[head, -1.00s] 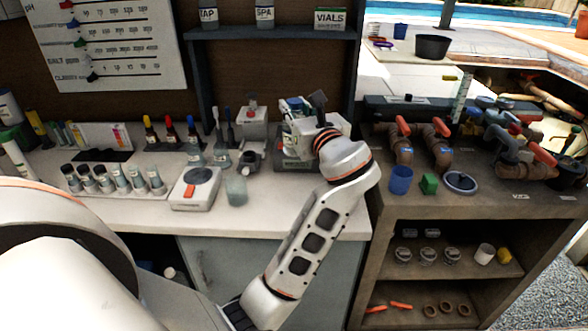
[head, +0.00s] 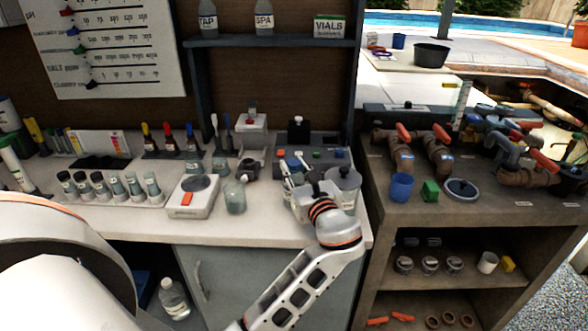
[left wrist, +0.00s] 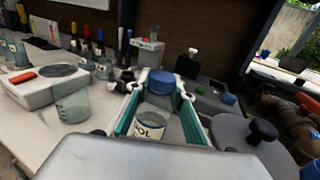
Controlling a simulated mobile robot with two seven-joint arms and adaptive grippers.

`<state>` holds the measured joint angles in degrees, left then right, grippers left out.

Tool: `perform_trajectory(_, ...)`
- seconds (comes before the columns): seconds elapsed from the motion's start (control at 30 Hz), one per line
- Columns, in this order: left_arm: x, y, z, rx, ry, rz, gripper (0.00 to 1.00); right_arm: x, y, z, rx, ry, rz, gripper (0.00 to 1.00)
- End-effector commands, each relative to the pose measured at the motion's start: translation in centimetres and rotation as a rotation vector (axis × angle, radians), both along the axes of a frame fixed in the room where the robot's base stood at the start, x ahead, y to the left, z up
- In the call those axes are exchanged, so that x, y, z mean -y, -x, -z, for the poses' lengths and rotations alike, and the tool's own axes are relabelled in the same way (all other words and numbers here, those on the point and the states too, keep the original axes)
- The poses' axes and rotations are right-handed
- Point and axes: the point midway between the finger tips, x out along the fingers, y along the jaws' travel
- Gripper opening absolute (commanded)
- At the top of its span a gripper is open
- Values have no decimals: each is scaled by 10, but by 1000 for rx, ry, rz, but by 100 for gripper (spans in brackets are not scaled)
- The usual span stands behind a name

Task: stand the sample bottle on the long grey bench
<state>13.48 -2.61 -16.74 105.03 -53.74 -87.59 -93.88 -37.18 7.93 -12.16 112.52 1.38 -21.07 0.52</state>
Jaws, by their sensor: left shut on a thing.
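The sample bottle (left wrist: 150,122) is clear, with a blue cap (left wrist: 161,82) and a white label; it shows upright in the left wrist view. My left gripper (head: 296,182) is shut on it, with a green-lined finger on each side in the left wrist view (left wrist: 161,98). In the head view, the gripper hides most of the bottle. The gripper is low over the front right of a long pale-topped bench (head: 110,218) with grey doors. Whether the bottle's base touches the bench top is hidden. My right gripper is not in view.
A grey lidded canister (head: 345,187) stands close right of the gripper. A clear beaker (head: 235,197) and a scale (head: 192,203) stand to its left. A grey control box (head: 320,158) is behind. A brown-grey bench (head: 470,213) with pipes adjoins at right. Bare top lies along the front left.

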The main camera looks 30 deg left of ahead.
Motion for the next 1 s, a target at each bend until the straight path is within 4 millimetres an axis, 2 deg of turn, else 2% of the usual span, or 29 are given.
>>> perform_trajectory(0.33, 0, 0, 2, 1, 0, 0, 0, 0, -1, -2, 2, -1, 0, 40)
perform_trajectory(0.37, 0, 0, 2, 1, 1, 0, 27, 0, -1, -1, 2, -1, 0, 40)
perform_trajectory(0.4, 0, 0, 2, 2, 1, 0, 38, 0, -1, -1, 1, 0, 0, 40)
perform_trajectory(0.43, 0, 0, 2, 1, 1, 0, 39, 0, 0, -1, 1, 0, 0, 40)
perform_trajectory(1.0, -3, -2, -2, 1, 1, 0, 39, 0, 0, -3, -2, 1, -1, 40)
